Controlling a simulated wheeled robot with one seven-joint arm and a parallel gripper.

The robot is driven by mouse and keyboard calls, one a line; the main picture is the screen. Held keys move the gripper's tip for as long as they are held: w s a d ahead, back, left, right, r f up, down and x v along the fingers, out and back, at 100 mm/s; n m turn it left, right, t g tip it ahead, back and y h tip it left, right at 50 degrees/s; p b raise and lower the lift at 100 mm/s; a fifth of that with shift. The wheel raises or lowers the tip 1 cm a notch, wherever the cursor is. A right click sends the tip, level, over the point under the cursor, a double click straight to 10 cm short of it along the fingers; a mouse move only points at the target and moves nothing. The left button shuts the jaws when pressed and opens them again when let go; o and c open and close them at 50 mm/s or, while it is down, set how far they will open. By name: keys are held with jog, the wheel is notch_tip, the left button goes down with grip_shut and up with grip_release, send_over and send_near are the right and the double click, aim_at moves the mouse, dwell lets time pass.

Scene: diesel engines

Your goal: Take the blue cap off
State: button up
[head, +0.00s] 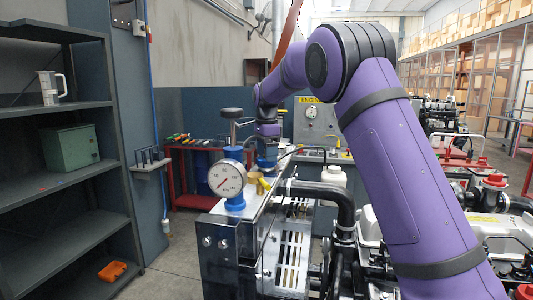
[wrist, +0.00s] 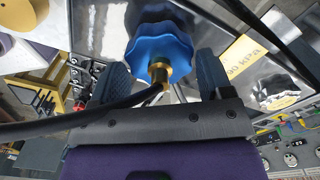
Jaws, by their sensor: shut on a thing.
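The blue cap (wrist: 158,48), round with a scalloped rim and a brass-coloured piece at its centre, sits between my two dark fingers in the wrist view. My gripper (wrist: 162,68) is shut on it, one finger at each side. In the head view, my gripper (head: 266,148) points down over the engine's far end, just right of and behind the pressure gauge. The cap is small and partly hidden there. I cannot tell whether it is still seated.
A pressure gauge (head: 226,178) with blue fittings stands upright close to the left of my gripper. A black hose (head: 345,205) runs along the engine. Grey shelves (head: 60,182) stand at the left. A red tool table (head: 186,200) is behind.

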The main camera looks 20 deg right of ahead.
jog(key=shift+r, duration=0.1)
jog(key=shift+r, duration=3.05)
